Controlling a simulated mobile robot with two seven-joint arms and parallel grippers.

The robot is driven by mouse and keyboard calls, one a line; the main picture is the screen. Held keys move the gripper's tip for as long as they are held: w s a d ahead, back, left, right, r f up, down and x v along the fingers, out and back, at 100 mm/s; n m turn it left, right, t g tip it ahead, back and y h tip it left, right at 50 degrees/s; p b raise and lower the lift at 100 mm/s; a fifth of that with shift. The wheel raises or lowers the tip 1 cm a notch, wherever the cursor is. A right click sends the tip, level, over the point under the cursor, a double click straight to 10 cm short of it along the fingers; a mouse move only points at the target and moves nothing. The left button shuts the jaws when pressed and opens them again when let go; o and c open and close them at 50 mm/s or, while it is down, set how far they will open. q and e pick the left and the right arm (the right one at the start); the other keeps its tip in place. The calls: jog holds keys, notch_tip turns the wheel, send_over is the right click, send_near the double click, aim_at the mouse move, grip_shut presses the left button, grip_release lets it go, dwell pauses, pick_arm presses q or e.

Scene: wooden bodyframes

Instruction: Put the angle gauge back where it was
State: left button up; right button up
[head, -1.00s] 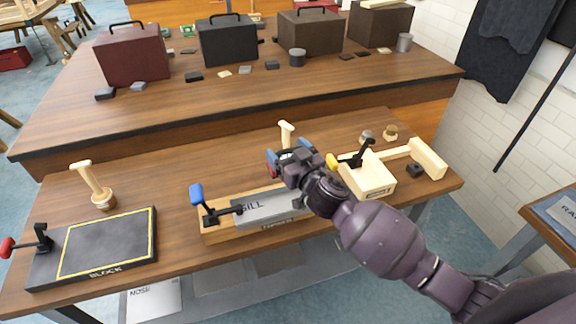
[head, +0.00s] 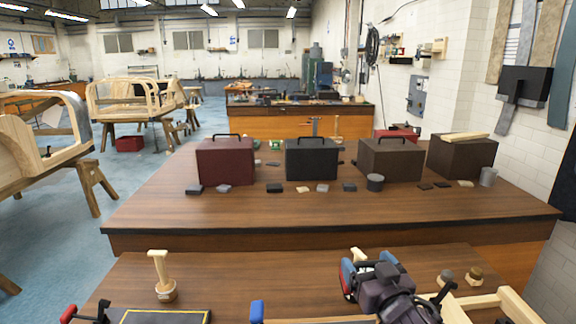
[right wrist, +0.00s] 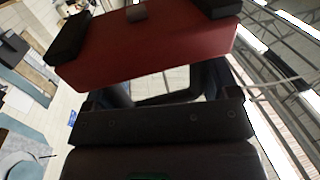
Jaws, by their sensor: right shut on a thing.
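My right gripper (head: 367,266) is above the front bench at lower right, its fingers marked red and blue. In the right wrist view its jaws (right wrist: 165,98) are shut on a dark, frame-like piece with an opening through it. I take this piece for the angle gauge (right wrist: 120,95); its full shape is hidden by the jaws, and in the head view it cannot be made out. My left gripper is not in view.
Maroon (head: 226,162), black (head: 311,160) and brown (head: 390,160) cases stand along the back bench (head: 300,215), small blocks before them. A pale wooden-handled tool (head: 160,272) stands at front left. A pale wooden piece (head: 480,302) lies right of my gripper. The back bench's front strip is clear.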

jog(key=s+d+f+m+h+b, duration=0.2)
jog(key=s+d+f+h, duration=0.1)
jog(key=s+f, duration=0.5)
jog(key=shift+s+d+f, duration=0.3)
jog(key=shift+d+f, duration=0.2)
jog(key=shift+d, duration=0.3)
jog(key=shift+w, duration=0.1)
dwell(0.5)
